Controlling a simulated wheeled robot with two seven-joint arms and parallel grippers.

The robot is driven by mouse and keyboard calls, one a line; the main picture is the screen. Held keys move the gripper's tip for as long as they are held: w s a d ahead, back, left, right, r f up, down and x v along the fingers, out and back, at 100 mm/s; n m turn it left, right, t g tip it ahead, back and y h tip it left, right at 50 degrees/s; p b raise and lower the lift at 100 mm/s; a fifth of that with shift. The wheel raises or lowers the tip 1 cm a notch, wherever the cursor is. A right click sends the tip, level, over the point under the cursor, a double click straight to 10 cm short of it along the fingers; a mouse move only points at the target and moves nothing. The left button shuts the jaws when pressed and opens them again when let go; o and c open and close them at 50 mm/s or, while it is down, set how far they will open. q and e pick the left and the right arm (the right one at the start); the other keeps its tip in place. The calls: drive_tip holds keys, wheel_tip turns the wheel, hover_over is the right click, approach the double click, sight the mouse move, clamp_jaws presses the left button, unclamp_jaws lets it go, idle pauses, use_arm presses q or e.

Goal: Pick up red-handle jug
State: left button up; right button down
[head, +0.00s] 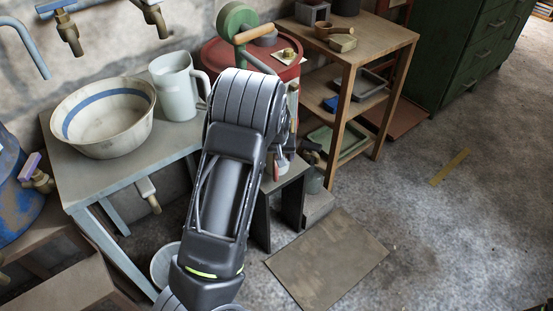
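A pale grey-white jug (177,88) stands upright on the grey table at the left, with its handle on its right side. The handle looks pale, and I see no clearly red-handled jug. One of my arms rises from the bottom through the middle of the head view and ends close to the right of the jug. Its gripper does not show; the arm's own links hide what lies behind them. My other arm and gripper are not in the picture.
A white basin with a blue band (103,118) sits left of the jug. A red drum (219,52) stands behind my arm, with a wooden shelf (377,42) beside it. Brass taps (68,32) hang above the table. The floor at right is mostly clear around a flat board (327,262).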

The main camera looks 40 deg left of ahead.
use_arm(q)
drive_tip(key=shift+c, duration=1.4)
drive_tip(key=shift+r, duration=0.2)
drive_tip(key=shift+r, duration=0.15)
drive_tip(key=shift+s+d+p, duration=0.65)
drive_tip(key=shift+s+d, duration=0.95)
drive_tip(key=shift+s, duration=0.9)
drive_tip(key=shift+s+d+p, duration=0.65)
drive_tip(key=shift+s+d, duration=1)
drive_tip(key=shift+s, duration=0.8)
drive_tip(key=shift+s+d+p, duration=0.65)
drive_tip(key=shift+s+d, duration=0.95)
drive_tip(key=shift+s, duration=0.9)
